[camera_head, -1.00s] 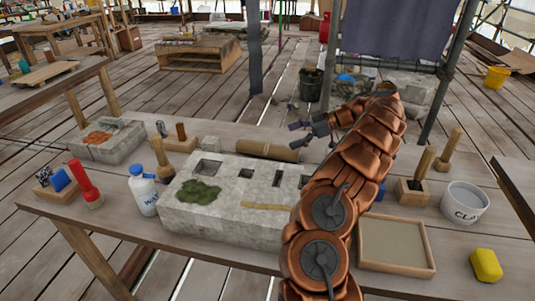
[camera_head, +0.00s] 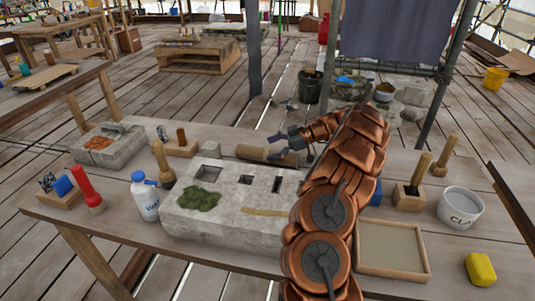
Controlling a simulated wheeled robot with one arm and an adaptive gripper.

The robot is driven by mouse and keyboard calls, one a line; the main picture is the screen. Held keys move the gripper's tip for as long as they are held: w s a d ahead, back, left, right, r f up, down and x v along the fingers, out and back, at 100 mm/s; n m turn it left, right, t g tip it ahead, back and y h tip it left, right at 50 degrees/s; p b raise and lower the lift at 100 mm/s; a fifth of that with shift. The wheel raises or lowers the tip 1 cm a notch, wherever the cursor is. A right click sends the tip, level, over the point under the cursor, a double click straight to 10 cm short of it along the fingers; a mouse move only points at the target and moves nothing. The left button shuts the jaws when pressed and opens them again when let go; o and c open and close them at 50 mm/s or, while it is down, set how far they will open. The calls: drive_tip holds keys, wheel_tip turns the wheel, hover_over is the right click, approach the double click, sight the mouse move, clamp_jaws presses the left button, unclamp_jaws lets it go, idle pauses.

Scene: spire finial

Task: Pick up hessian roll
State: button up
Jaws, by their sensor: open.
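The hessian roll (camera_head: 250,152) is a tan cylinder lying on its side on the workbench, just behind the pale stone block (camera_head: 235,220). My gripper (camera_head: 272,147) is open at the right part of the roll, with one dark finger behind it and the other over its near side. The roll's right end is partly hidden by my gripper and arm. Whether the fingers touch the roll I cannot tell.
To the right are a sand tray (camera_head: 393,274), a clay bucket (camera_head: 460,206) and a yellow sponge (camera_head: 481,269).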

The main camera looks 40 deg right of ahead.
drive_tip(key=c, duration=1.5)
